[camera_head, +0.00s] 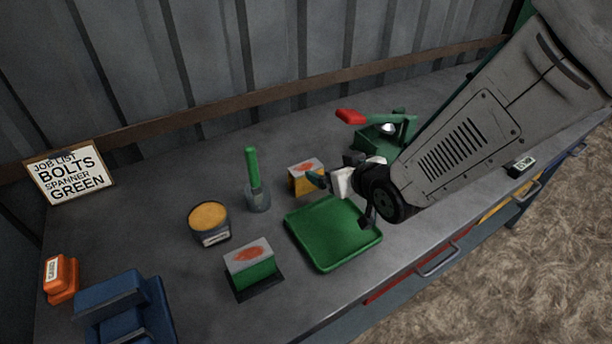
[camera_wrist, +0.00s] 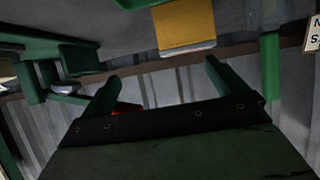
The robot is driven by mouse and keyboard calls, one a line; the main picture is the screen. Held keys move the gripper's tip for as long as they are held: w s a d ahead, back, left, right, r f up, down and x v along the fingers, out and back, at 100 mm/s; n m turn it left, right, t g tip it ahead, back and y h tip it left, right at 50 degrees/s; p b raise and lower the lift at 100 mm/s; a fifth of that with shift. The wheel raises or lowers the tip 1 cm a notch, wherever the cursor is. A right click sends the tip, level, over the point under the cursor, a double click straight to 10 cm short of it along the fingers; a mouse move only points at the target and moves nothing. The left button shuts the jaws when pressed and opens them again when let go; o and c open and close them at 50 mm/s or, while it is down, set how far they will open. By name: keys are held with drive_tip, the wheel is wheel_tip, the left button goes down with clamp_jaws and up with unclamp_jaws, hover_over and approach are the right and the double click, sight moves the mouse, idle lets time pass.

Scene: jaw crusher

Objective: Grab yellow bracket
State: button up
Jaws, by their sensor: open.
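The yellow bracket (camera_head: 297,186) is a small block with a grey top and a red mark, standing on the bench behind the green tray. My gripper (camera_head: 326,180) is just right of it in the head view and partly covers its right side. In the wrist view the yellow bracket (camera_wrist: 185,26) shows at the top, beyond the fingertips and not between them. My gripper (camera_wrist: 160,82) is open there, its two green fingers apart with nothing held. Whether a finger touches the bracket I cannot tell.
The green tray (camera_head: 333,234) lies in front. A similar green block (camera_head: 250,272), a tin (camera_head: 209,223) and a cup with a green-handled tool (camera_head: 257,193) stand left. A green device with a red handle (camera_head: 352,117) is behind my arm. The wall closes off the back.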

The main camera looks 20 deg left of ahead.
sight(306, 167)
drive_tip(key=shift+n+y, duration=0.4)
drive_tip(key=shift+y, duration=0.2)
drive_tip(key=a, duration=0.1)
drive_tip(key=a+f, duration=0.1)
drive_tip(key=s+a, duration=0.1)
drive_tip(key=shift+s+a+f, duration=0.1)
drive_tip(key=shift+a+f, duration=0.25)
drive_tip(key=shift+a, duration=0.05)
drive_tip(key=x, duration=0.7)
drive_tip(key=shift+s+a+f, duration=0.1)
drive_tip(key=shift+a, duration=0.1)
drive_tip(key=c, duration=1.5)
drive_tip(key=shift+r, duration=0.2)
